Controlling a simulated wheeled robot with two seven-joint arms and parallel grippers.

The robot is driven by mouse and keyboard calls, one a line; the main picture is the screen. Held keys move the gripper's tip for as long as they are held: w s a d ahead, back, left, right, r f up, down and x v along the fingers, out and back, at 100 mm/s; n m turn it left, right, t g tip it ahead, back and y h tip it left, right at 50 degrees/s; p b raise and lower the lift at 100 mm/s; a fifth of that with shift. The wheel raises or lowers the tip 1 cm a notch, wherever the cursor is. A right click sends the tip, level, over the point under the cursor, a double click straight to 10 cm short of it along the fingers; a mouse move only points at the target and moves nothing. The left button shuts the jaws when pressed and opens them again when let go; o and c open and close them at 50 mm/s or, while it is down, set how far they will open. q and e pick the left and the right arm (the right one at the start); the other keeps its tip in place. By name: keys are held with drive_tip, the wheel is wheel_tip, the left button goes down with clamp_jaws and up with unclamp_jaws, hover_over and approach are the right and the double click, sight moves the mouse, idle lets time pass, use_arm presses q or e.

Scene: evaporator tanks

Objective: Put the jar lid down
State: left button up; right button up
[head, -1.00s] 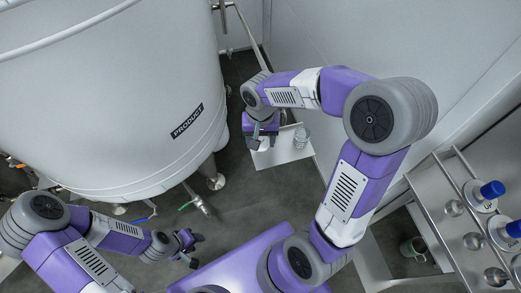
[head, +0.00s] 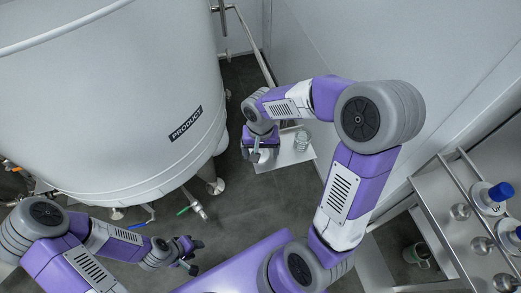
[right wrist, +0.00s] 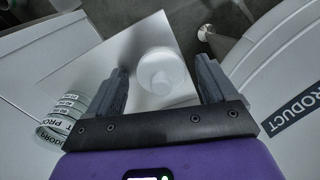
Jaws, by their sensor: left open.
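The jar lid (right wrist: 163,72) is a round white disc with a raised middle. In the right wrist view it lies over the small white shelf (right wrist: 170,30), between the two fingers of my right gripper (right wrist: 160,80). The fingers stand wide apart, with a narrow gap on each side of the lid. In the head view my right gripper (head: 258,155) is at the left part of the shelf (head: 290,158), and the lid is mostly hidden. A clear glass jar (head: 302,140) stands on the shelf to the right; its printed label shows in the right wrist view (right wrist: 62,118). My left gripper (head: 190,255) is open and empty, low at the left.
A large white tank (head: 110,90) marked PRODUCT fills the left, close to my right gripper. A wall (head: 350,40) rises behind the shelf. A metal rack (head: 445,205) with blue-capped bottles (head: 490,197) is at the right, with a mug (head: 417,255) below it.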

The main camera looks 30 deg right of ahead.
sight(260, 151)
wheel_tip(260, 151, up, 12)
drive_tip(key=p, duration=0.4)
drive_tip(key=shift+r+p, duration=0.2)
drive_tip(key=shift+p, duration=0.15)
idle(0.4)
